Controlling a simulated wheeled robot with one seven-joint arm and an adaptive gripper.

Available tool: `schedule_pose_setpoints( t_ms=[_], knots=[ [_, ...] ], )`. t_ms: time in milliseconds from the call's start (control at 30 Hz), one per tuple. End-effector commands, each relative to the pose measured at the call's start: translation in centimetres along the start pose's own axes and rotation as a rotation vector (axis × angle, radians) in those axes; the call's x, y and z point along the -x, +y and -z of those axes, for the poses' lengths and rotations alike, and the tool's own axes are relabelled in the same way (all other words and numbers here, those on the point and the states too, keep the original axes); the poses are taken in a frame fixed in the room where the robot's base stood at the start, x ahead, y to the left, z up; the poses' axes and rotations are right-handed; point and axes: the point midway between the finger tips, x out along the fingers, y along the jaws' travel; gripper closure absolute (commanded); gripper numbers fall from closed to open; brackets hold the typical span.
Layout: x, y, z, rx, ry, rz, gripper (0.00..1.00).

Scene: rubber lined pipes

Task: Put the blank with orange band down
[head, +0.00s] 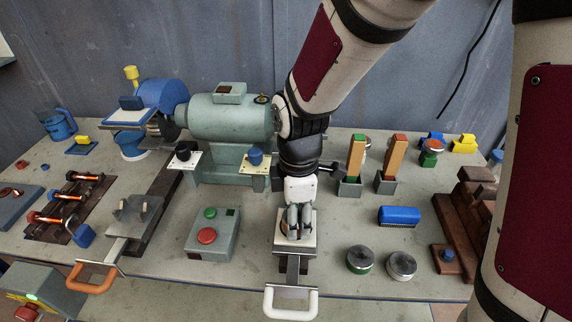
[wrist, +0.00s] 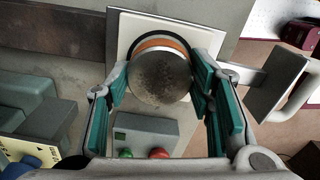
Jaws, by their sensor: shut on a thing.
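The blank with orange band (wrist: 160,76) is a round, dark metal piece with an orange ring near its far end. My gripper (wrist: 160,92) is shut on it, with teal-padded fingers on both sides. In the head view, my gripper (head: 298,222) points down at the front middle of the bench and mostly hides the blank. Below it is a pale square plate (head: 282,246) on a slide with a white handle (head: 291,303). The plate also shows behind the blank in the wrist view (wrist: 121,40). I cannot tell whether the blank touches the plate.
A control box (head: 213,235) with green and red buttons stands just left of the plate. A green motor-like machine (head: 229,118) stands behind. Two round metal-topped pieces (head: 360,260) (head: 401,265) and a blue block (head: 399,216) lie right. An orange-handled slide (head: 91,278) is left.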

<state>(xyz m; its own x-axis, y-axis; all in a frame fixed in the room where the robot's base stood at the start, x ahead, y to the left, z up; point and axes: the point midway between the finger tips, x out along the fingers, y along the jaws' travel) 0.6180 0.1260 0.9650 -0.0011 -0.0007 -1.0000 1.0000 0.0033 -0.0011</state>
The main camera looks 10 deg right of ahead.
Motion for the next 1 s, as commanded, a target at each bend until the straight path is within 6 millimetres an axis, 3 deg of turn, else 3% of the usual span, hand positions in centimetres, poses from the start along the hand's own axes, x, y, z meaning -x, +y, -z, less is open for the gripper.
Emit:
schedule_pose_setpoints(
  t_ms=[400, 433, 500, 833, 1000],
  knots=[
    [-0.5, 0.1, 0.0, -0.001, 0.000, -0.001, 0.95],
    [-0.5, 0.0, 0.0, -0.001, 0.000, -0.001, 0.45],
    [-0.5, 0.0, 0.0, 0.000, 0.000, -0.001, 0.32],
    [-0.3, 0.0, 0.0, 0.000, 0.000, -0.001, 0.32],
    [1.2, 0.1, 0.0, -0.001, 0.002, -0.004, 0.32]
  ],
)
